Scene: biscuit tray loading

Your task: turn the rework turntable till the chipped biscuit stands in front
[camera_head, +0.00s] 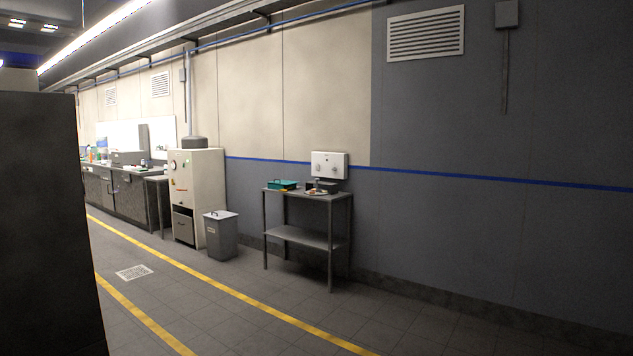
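Neither of my grippers is in the camera_head view. A grey metal side table (305,197) stands against the wall, some way off. On it a small round-looking light item with orange specks (314,193) lies near the front edge. It is too small to tell whether it is the rework turntable or holds biscuits. I cannot make out a chipped biscuit anywhere.
The table also bears a teal tray (282,185) and a dark box (323,186). A lidded grey bin (221,236) and a cream cabinet (205,190) stand left of it. A dark block (45,230) fills the left edge. Tiled floor with yellow lines (230,287) is clear.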

